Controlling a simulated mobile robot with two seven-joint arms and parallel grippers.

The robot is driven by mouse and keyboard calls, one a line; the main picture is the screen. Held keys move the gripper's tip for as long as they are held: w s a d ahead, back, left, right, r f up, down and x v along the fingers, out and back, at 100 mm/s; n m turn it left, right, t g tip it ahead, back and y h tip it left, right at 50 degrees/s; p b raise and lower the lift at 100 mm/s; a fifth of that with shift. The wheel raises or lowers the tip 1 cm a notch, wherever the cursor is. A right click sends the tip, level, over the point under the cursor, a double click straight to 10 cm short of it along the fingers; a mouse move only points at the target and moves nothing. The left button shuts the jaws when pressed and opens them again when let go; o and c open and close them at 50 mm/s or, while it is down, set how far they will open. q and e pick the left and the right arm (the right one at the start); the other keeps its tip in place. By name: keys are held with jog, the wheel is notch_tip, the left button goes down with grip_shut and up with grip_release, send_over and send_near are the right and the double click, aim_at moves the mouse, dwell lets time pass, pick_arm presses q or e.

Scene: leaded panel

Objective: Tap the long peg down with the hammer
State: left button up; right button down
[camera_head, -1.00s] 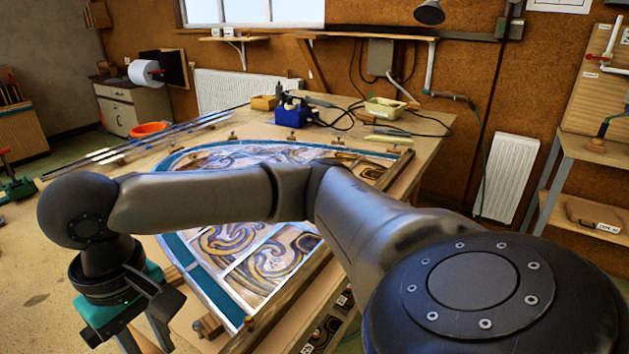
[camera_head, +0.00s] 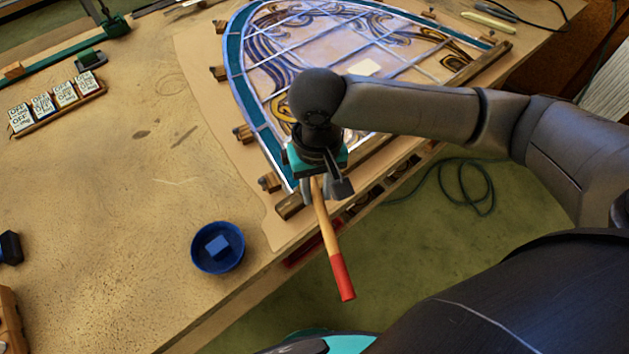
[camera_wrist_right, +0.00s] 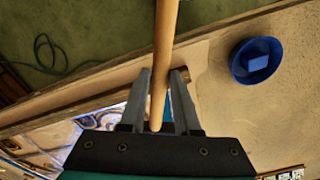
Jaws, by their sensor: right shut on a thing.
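My right gripper (camera_head: 322,185) is shut on the hammer's wooden handle (camera_head: 325,222) near the front edge of the bench. The red grip end (camera_head: 342,277) hangs out past that edge. The hammer's head is not visible; the gripper covers that end. In the right wrist view the handle (camera_wrist_right: 164,50) lies between the two fingers (camera_wrist_right: 160,82). Several wooden pegs line the leaded panel (camera_head: 290,95), among them one at its left side (camera_head: 243,133) and one near its lower corner (camera_head: 270,182). I cannot tell which is the long peg. My left gripper is not in view.
A blue bowl (camera_head: 205,262) with a blue block (camera_head: 217,246) stands at the front of the bench. A rack of white labelled tiles (camera_head: 62,97) lies at the left. A wooden batten (camera_head: 475,65) borders the panel's right side. The middle left of the bench is clear.

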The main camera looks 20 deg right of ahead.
aim_at(314, 208)
pick_arm(q)
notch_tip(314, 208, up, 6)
jog(key=p, duration=0.5)
pick_arm(e)
jog(key=s, duration=0.1)
jog(key=s+a, duration=0.1)
jog(key=shift+s+a+r, duration=0.3)
jog(key=shift+s, duration=0.1)
jog(key=shift+f, duration=0.25)
pick_arm(q)
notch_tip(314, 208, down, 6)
jog(key=b, duration=0.6)
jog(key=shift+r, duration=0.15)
pick_arm(e)
notch_tip(314, 208, down, 4)
jog(key=shift+r, duration=0.15)
pick_arm(q)
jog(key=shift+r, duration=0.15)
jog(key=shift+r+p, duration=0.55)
jog(key=shift+p, duration=0.1)
pick_arm(e)
jog(key=shift+s, duration=0.1)
